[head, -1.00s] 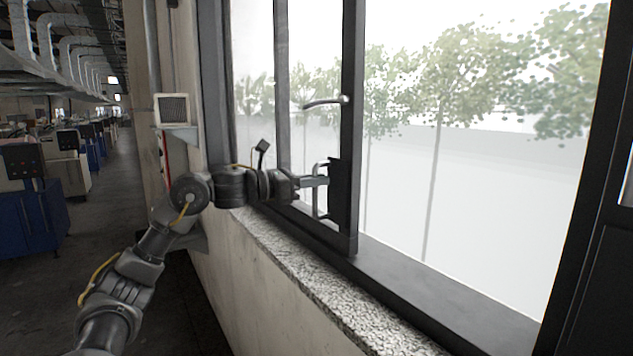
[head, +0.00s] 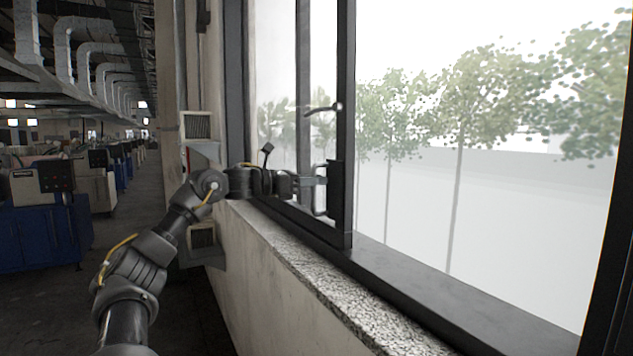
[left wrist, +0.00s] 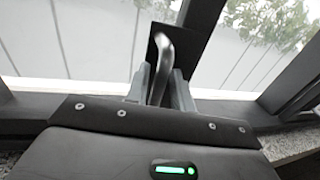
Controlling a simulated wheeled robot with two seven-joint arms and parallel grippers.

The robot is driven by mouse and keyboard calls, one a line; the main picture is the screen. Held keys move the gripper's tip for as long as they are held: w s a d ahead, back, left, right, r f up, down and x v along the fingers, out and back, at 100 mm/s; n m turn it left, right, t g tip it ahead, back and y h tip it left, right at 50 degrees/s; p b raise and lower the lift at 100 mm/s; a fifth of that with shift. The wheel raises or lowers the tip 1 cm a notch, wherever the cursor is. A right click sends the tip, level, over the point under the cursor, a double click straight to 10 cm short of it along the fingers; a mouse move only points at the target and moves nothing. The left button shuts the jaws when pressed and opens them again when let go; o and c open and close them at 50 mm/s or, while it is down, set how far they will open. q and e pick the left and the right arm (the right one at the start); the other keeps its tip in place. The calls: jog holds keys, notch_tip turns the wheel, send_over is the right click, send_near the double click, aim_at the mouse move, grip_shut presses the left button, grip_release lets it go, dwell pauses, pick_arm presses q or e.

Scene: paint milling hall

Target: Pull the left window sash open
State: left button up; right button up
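The left window sash has a dark upright frame (head: 346,120) and stands partly slid to the left, with a wide span to its right. A pull handle (head: 319,205) on a dark plate is fixed low on this upright. My left gripper (head: 318,181) reaches in from the left at the pull handle. In the left wrist view the metal handle bar (left wrist: 163,62) stands between my two fingers (left wrist: 160,92), which are close against it on both sides. My right gripper is in neither view.
A lever handle (head: 322,109) sits higher on the sash upright. A speckled stone sill (head: 310,278) runs below the window. Grey box units (head: 197,126) hang on the wall at left. Blue machines (head: 38,230) line the hall beyond an open aisle.

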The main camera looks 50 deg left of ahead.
pick_arm(q)
jog(key=shift+o, duration=0.2)
jog(key=shift+r, duration=0.1)
jog(key=shift+s, duration=0.1)
jog(key=shift+s+a+b, duration=0.1)
jog(key=shift+s+b, duration=0.1)
jog(key=shift+b, duration=0.25)
jog(key=b+v, duration=0.7)
jog(key=v, duration=0.3)
jog(key=shift+b, duration=0.4)
